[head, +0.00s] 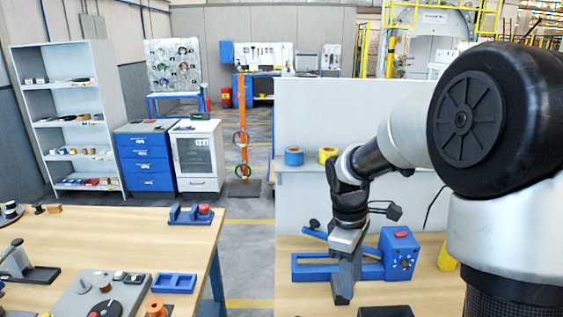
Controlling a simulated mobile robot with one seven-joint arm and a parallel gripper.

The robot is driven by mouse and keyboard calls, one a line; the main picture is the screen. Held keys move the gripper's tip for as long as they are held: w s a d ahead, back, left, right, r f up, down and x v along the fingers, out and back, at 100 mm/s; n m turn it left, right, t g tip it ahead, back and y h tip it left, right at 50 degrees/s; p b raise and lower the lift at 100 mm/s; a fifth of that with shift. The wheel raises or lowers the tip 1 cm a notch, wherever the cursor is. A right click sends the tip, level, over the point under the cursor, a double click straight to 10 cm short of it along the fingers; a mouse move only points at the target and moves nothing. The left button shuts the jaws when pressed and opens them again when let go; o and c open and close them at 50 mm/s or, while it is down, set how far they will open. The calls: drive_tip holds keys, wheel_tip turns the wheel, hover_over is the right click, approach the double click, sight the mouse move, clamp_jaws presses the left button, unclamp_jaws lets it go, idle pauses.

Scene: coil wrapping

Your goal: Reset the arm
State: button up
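My arm reaches in from the right of the head view. Its forearm slants down to the left, and my gripper (345,283) points down over the right wooden table. A blue machine (400,252) with a red button on top and a long blue frame stands on that table, partly behind my gripper. From this angle I cannot tell whether the fingers are apart or closed. No object is visible between them.
A white panel (310,120) with a shelf holding a blue roll (294,156) and a yellow roll (327,155) rises behind the right table. The left table (110,240) carries several small tools and blue holders. A floor gap separates the tables.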

drive_tip(key=s+a+r+m+t, duration=0.1)
drive_tip(key=s+r+m+t, duration=0.2)
drive_tip(key=s+r+m, duration=0.3)
drive_tip(key=s+r+m+t+y, duration=0.1)
drive_tip(key=s+r+m+t, duration=0.2)
drive_tip(key=s, duration=0.8)
wheel_tip(320, 180, up, 4)
drive_tip(key=m, duration=0.2)
drive_tip(key=shift+s+a+r+m, duration=0.15)
drive_tip(key=shift+s+a+m, duration=0.2)
drive_tip(key=shift+m, duration=0.05)
